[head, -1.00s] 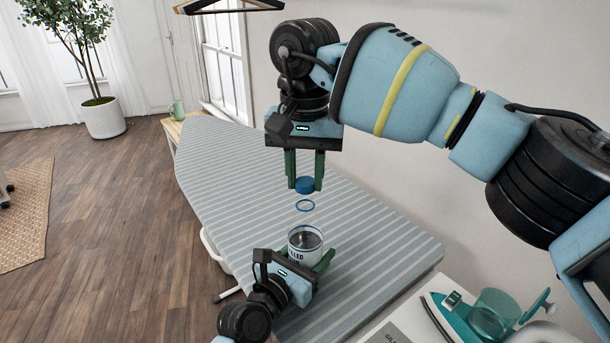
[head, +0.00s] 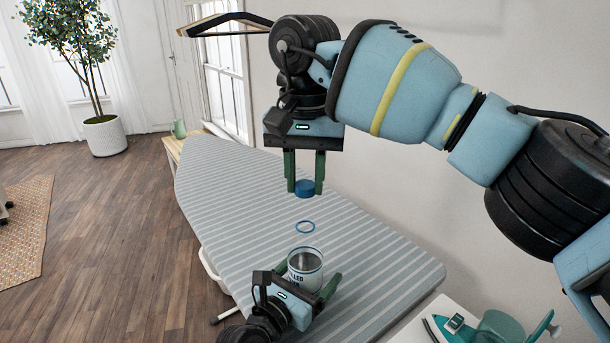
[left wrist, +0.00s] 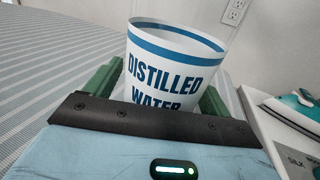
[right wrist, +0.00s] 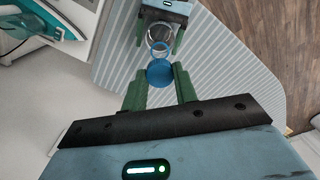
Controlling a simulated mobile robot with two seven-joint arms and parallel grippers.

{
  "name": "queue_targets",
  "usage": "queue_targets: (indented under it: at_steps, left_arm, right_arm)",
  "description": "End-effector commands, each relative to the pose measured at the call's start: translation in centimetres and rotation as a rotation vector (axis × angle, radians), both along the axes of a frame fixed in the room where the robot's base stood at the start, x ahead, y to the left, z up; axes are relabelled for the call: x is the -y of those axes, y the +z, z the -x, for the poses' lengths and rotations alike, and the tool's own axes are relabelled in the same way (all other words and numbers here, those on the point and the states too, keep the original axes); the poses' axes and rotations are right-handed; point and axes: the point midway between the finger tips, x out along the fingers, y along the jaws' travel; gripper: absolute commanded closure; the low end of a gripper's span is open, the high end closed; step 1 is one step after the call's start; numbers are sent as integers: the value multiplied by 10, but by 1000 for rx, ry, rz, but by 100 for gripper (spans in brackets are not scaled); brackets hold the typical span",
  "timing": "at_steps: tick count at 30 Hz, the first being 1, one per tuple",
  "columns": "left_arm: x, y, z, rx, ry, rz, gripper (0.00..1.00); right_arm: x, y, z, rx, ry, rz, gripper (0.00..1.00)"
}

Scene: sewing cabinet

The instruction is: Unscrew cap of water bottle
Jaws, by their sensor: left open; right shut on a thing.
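The water bottle (head: 305,268) stands on the striped ironing board, its white label with blue "DISTILLED WATER" lettering large in the left wrist view (left wrist: 170,68). Its upper part looks clear; a blue ring (head: 305,227) shows above the label. My right gripper (head: 304,180) points down, shut on the blue cap (head: 304,189), which is above the ring with a visible gap. The cap also shows between the fingers in the right wrist view (right wrist: 160,73). My left gripper (head: 309,279) is open, its fingers on either side of the bottle's lower part. The bottle's base is hidden.
The ironing board (head: 225,200) is otherwise bare around the bottle. A teal iron (head: 452,325) rests on a white surface at lower right. A green mug (head: 179,128) stands beyond the board's far end. A hanger (head: 225,24) hangs near the wall.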

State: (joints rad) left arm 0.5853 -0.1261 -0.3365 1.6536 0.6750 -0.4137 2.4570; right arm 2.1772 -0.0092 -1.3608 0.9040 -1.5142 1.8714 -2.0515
Motion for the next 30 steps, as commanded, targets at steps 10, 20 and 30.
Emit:
queue_targets:
  at_steps: [10,20,30]
  left_arm:
    - [-23,0,33,-1,2,1,17]
    - [-58,-1,83,-1,1,-1,17]
    - [-69,0,99,0,-1,0,17]
  right_arm:
    - [0,6,1,7,0,0,99]
    - [0,8,1,8,0,0,99]
    - [0,7,1,8,0,0,99]
